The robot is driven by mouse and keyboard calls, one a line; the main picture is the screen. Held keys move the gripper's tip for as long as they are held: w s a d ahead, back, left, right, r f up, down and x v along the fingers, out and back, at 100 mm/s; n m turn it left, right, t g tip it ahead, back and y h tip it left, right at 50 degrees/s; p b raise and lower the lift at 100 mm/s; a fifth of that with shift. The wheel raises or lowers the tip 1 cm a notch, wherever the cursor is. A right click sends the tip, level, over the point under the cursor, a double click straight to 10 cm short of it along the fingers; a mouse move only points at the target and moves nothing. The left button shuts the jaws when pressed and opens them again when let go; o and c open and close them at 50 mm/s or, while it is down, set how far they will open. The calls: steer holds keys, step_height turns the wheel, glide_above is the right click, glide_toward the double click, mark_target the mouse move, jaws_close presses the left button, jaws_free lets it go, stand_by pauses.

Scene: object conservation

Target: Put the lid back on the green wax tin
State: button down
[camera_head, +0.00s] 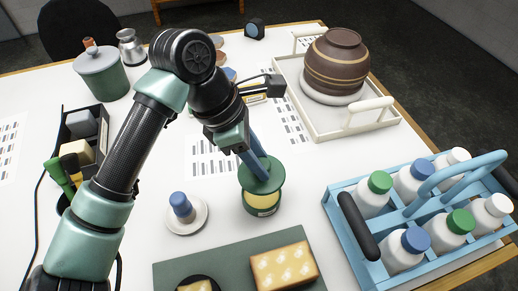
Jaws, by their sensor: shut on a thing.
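The green wax tin (261,209) stands on the white table, its yellow wax showing below the lid. My gripper (259,171) is shut on the round green lid (262,183) and holds it over the tin. The lid overlaps the tin's far part in this view. A gap with yellow wax shows between the lid's near edge and the tin's near rim. I cannot tell whether the lid touches the tin at the back. The fingertips are partly hidden at the lid's top.
A small white dish (199,222) with a blue-topped piece (180,205) stands left of the tin. A green board (225,262) with a patterned yellow block (284,267) lies in front. A blue bottle carrier (345,225) is at right. A tray (385,125) with a brown pot (336,62) stands behind.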

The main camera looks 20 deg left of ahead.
steer(key=shift+f+b, duration=0.7)
steer(key=shift+f, duration=1.3)
step_height(320, 180, down, 2)
steer(key=shift+b, duration=1.25)
steer(key=shift+b, duration=0.7)
steer(key=shift+f+b, duration=0.2)
steer(key=shift+b, duration=0.7)
jaws_free()
stand_by(0.5)
steer(key=shift+r, duration=0.1)
